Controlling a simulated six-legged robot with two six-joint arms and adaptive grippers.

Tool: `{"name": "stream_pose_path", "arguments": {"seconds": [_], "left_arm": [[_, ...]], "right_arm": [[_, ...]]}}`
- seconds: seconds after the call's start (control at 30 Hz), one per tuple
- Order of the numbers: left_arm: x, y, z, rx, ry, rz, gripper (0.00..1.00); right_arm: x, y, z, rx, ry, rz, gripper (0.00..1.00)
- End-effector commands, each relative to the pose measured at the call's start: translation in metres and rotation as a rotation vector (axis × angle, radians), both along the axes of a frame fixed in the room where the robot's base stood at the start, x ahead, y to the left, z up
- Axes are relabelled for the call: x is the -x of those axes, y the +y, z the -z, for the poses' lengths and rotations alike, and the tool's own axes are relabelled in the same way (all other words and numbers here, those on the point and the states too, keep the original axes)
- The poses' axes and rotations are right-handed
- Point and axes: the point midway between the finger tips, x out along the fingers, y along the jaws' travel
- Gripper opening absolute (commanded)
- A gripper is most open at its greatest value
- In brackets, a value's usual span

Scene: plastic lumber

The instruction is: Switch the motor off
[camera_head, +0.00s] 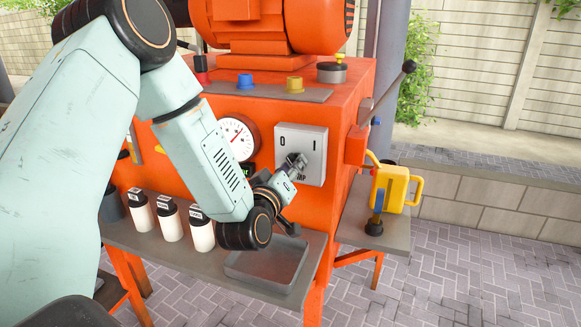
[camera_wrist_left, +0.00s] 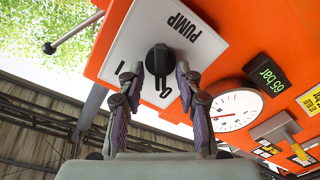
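The switch panel (camera_head: 314,148) is a light grey plate on the front of the orange machine, with 0 and I marks. In the left wrist view the plate (camera_wrist_left: 205,45) reads PUMP upside down. Its black rotary knob (camera_wrist_left: 158,59) appears to point toward the 0 mark; its lower end lies between my fingers. My left gripper (camera_head: 297,162) is at the panel in the head view and hides the knob there. In the wrist view the left gripper (camera_wrist_left: 159,70) is open, with one finger on each side of the knob; contact is unclear. My right gripper is not in view.
An orange motor (camera_head: 265,25) sits on top of the machine. A round gauge (camera_head: 237,139) is left of the panel. White bottles (camera_head: 171,222) and a grey tray (camera_head: 255,270) are on the shelf below. A yellow can (camera_head: 392,186) stands at the right. A lever (camera_head: 396,82) sticks out above it.

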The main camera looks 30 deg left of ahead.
Motion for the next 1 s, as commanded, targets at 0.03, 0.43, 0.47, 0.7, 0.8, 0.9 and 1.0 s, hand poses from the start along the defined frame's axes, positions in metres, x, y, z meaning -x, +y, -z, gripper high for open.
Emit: {"name": "stream_pose_path", "arguments": {"seconds": [0.03, 0.43, 0.47, 0.7, 0.8, 0.9, 1.0], "left_arm": [[0.003, 0.0, 0.0, 0.001, 0.001, 0.0, 0.35], [0.059, -0.014, 0.0, 0.003, 0.0, -0.002, 0.35], [0.062, -0.015, 0.0, 0.004, -0.001, -0.002, 0.35], [0.072, -0.018, -0.001, 0.0, -0.002, 0.0, 0.35], [0.071, -0.018, -0.001, 0.0, -0.002, 0.0, 0.35], [0.071, -0.018, -0.001, 0.0, -0.002, 0.0, 0.35], [0.071, -0.018, -0.001, 0.0, -0.002, 0.0, 0.35]], "right_arm": [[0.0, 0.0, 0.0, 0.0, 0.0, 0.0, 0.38], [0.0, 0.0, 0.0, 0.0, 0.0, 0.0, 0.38], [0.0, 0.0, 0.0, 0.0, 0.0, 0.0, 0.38], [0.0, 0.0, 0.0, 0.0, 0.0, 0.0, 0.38], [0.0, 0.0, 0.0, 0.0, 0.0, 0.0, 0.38], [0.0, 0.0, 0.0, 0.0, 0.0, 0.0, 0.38], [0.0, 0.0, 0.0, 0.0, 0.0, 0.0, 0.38]]}}
